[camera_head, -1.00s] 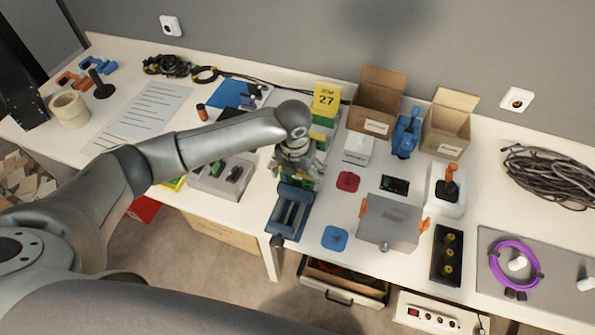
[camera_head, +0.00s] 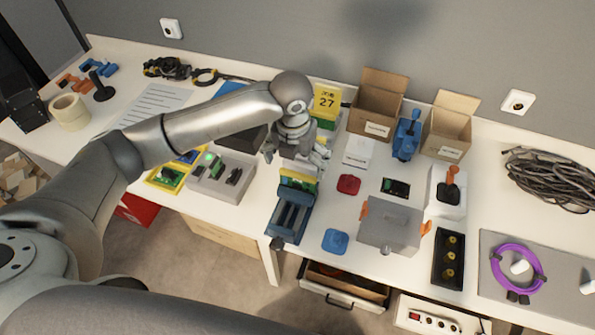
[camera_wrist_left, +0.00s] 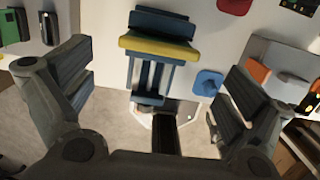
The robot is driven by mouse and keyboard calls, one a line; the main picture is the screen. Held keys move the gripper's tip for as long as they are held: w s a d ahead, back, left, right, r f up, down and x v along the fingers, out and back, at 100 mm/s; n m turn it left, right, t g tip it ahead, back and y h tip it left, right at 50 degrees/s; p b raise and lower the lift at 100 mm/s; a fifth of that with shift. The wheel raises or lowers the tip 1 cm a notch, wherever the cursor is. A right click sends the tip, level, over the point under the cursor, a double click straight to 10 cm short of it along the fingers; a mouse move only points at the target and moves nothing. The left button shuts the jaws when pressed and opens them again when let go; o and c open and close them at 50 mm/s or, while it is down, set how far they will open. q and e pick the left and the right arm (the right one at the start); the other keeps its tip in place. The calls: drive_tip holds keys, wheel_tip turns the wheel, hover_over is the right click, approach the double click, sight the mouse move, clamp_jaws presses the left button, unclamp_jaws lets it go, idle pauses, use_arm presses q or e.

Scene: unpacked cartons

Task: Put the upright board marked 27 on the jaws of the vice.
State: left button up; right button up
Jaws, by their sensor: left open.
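A yellow panel marked 27 (camera_head: 326,101) stands upright at the back of the table, behind my left gripper. The blue vice (camera_head: 290,218) sits at the table's front edge; it also shows in the left wrist view (camera_wrist_left: 149,78). A yellow-edged green piece (camera_wrist_left: 158,47) lies across the vice's far end; I can read no number on it. My left gripper (camera_head: 296,158) is open and empty above that end, its fingers apart on either side of the piece in the wrist view. More green and yellow parts behind the gripper are partly hidden. My right gripper is out of view.
A grey box (camera_head: 388,224) with orange clips, a blue pad (camera_head: 335,240) and a red piece (camera_head: 348,184) lie right of the vice. A grey fixture (camera_head: 220,178) lies to its left. Open cartons (camera_head: 378,101) stand behind. An open drawer (camera_head: 345,284) juts out below.

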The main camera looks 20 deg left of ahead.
use_arm(q)
drive_tip(key=r, duration=0.4)
drive_tip(key=shift+s+r, duration=0.3)
drive_tip(key=shift+r, duration=0.1)
